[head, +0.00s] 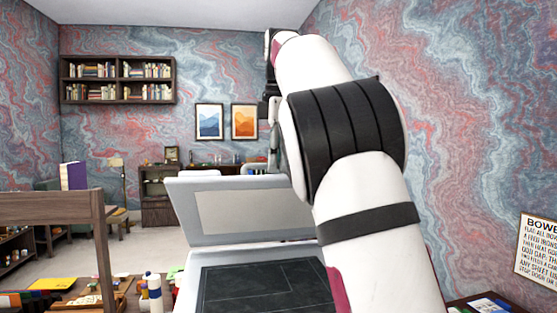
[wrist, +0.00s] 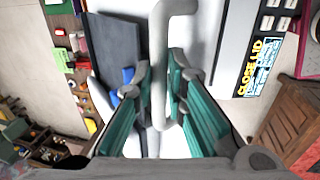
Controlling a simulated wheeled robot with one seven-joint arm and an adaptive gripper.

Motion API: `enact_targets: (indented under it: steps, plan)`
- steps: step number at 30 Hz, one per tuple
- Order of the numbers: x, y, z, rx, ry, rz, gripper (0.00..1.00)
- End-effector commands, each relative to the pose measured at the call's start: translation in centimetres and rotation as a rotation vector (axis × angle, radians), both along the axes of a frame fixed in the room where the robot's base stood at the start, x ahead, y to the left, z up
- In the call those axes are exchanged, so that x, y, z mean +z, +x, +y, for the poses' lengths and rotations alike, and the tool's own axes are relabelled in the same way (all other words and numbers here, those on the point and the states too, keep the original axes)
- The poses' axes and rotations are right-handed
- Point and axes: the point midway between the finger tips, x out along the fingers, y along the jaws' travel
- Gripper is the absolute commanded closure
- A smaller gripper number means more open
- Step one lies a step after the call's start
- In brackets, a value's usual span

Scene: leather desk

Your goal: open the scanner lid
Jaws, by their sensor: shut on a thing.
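The scanner lid (head: 210,210) stands raised in the head view, tilted up from its rear edge, with a pale panel on its inner face. The dark scanner bed (head: 260,285) below it is uncovered. In the wrist view a thick grey handle (wrist: 158,40) runs down between the teal-padded fingers of my gripper (wrist: 162,85). The fingers are shut on this handle, one on each side. In the head view my arm covers the right part of the lid, and the fingers cannot be made out there.
A yellow "CLOSE LID" label (wrist: 259,68) sits beside a row of buttons. A wooden shelf unit (head: 50,208) is at the left. Open floor shows behind.

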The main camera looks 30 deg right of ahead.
Motion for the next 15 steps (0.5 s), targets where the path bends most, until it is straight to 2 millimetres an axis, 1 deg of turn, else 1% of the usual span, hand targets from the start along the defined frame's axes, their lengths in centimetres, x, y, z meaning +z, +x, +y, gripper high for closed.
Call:
enact_targets:
  steps: [1, 7, 8, 9, 10, 15]
  plan:
    - [-0.81, 0.65, -0.08, 0.001, 0.000, 0.006, 1.00]
    - [-0.84, 0.65, -0.07, 0.001, 0.000, 0.007, 1.00]
    - [-0.84, 0.64, -0.06, 0.001, 0.000, 0.007, 0.80]
    - [-0.84, 0.63, -0.06, 0.001, 0.000, 0.007, 0.71]
    - [-0.82, 0.62, -0.04, 0.001, 0.000, 0.007, 0.67]
    - [-0.53, 0.43, -0.03, 0.000, -0.001, 0.004, 0.67]
